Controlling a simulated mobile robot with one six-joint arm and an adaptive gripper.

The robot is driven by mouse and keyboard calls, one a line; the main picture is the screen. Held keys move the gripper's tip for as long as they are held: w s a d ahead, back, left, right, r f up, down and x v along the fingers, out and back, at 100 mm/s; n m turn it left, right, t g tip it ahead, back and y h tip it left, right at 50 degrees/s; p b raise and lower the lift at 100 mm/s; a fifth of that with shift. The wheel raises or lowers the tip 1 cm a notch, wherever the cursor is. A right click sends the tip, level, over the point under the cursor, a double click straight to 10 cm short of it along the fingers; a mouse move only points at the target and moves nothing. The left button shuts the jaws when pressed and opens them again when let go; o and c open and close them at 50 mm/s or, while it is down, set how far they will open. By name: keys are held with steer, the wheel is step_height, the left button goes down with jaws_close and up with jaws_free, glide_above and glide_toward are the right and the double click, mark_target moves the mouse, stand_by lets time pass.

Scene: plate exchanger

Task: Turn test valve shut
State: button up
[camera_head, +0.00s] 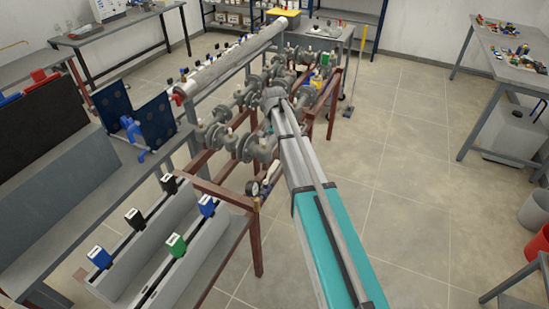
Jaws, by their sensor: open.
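My arm reaches from the bottom right up to the pipework, and my gripper (272,97) is at its far end, small and dark against the grey pipes. It is open; its fingers are hard to make out, and I see nothing held in it. The grey pipework (215,136) with flanges and valves stands on a red-brown frame (257,240). A round gauge (252,188) sits at its near end, with a small pale fitting beside it, partly beside my arm. I cannot tell which valve is the test valve, nor its handle position.
A long grey cylinder (235,60) runs behind the pipework. A grey trough (150,245) with blue, black and green tagged handles stands at the lower left. A table (510,65) with small coloured parts is at the upper right.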

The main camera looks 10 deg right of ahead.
mark_target(274, 165)
steer(key=shift+w+r, duration=0.15)
steer(key=shift+r, duration=0.1)
steer(key=shift+f, duration=0.2)
step_height(274, 165, down, 14)
steer(key=b, duration=1.3)
steer(key=shift+r+b, duration=0.25)
steer(key=shift+b, duration=0.15)
stand_by(0.3)
jaws_close()
